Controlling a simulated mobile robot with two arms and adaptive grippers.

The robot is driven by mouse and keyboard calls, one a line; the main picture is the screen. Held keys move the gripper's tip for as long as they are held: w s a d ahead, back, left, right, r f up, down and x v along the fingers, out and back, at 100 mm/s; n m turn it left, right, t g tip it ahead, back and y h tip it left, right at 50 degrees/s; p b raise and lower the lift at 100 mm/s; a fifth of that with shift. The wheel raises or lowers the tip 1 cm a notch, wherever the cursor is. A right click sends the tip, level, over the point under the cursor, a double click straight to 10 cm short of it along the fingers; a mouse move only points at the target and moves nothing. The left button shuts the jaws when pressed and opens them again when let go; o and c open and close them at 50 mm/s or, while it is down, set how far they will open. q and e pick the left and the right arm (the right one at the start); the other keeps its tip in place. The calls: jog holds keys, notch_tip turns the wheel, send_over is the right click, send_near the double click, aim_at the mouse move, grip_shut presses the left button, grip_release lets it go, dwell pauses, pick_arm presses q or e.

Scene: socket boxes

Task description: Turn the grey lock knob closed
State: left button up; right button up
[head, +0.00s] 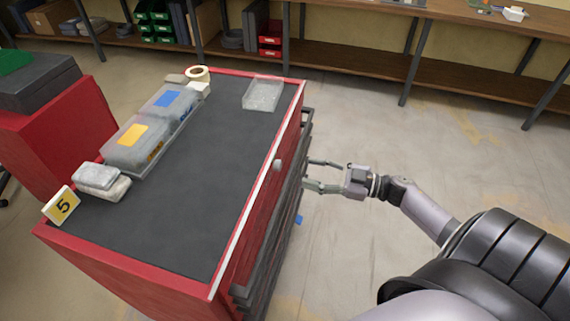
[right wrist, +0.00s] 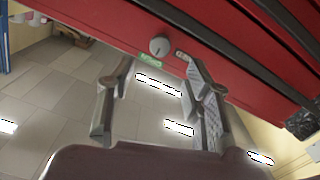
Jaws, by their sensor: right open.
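The grey lock knob (right wrist: 159,46) is a small round knob on the red cabinet front, seen in the right wrist view with a pale line on its face. In the head view a small light grey knob (head: 278,164) sticks out at the cabinet's upper edge. My right gripper (head: 310,174) is open and empty, its fingers pointing at the cabinet front. In the right wrist view the gripper (right wrist: 157,76) has its fingers spread, with the knob just beyond the tips and between them, apart from both. My left gripper is out of view.
The red cabinet (head: 65,241) has dark drawer handles (head: 262,265) below the knob. The floor right of the cabinet is open.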

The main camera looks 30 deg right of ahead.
aim_at(278, 165)
jog(key=p+x, duration=0.1)
jog(key=x, duration=0.7)
grip_shut()
dwell(0.5)
